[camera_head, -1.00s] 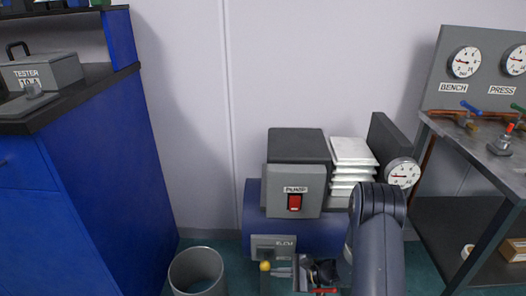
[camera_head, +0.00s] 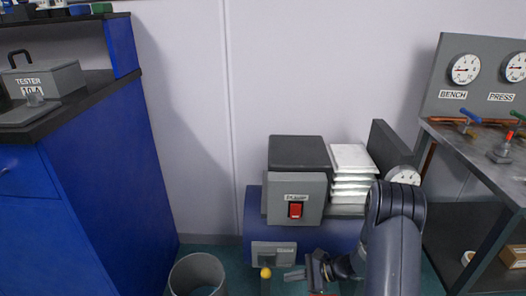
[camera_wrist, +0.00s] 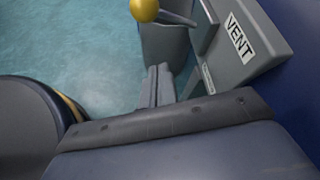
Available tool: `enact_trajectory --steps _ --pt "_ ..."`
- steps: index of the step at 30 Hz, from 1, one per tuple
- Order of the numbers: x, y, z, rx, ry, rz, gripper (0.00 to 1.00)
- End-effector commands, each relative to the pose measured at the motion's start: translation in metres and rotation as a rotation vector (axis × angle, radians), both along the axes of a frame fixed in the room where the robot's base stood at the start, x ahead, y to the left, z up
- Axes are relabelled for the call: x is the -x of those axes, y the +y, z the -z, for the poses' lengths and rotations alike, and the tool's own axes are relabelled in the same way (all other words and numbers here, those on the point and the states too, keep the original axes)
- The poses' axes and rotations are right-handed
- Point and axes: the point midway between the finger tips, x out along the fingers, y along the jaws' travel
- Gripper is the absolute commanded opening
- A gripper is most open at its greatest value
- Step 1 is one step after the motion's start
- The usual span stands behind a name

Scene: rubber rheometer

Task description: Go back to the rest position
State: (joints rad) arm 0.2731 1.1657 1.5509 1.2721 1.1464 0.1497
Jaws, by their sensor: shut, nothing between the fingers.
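My gripper (camera_head: 294,274) is low in front of the blue pump unit (camera_head: 255,222), its fingers pointing left in the head view. In the wrist view its two grey fingers (camera_wrist: 158,72) lie together, shut and empty. A lever with a yellow ball knob (camera_wrist: 144,9) is beyond the fingertips and apart from them; the knob (camera_head: 265,273) also shows in the head view, left of the gripper. A grey box with a VENT label (camera_wrist: 239,38) is to the right of the fingers. My forearm hides the pump unit's lower right part.
The pump unit carries a red switch (camera_head: 295,210) and a stack of white fins (camera_head: 351,176). A grey bin (camera_head: 197,272) stands on the floor to the left. A blue cabinet (camera_head: 95,195) is at left; a valve bench (camera_head: 462,143) is at right. Green floor lies around the bin.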

Motion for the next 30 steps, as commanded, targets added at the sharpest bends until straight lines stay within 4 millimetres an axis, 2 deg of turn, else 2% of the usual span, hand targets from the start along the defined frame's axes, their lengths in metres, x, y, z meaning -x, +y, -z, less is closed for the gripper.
enact_trajectory --steps 3,30 --pt "-0.002 0.021 0.014 0.000 -0.002 -0.003 0.00" --pt "-0.013 0.056 0.037 -0.040 -0.545 -0.016 0.00"
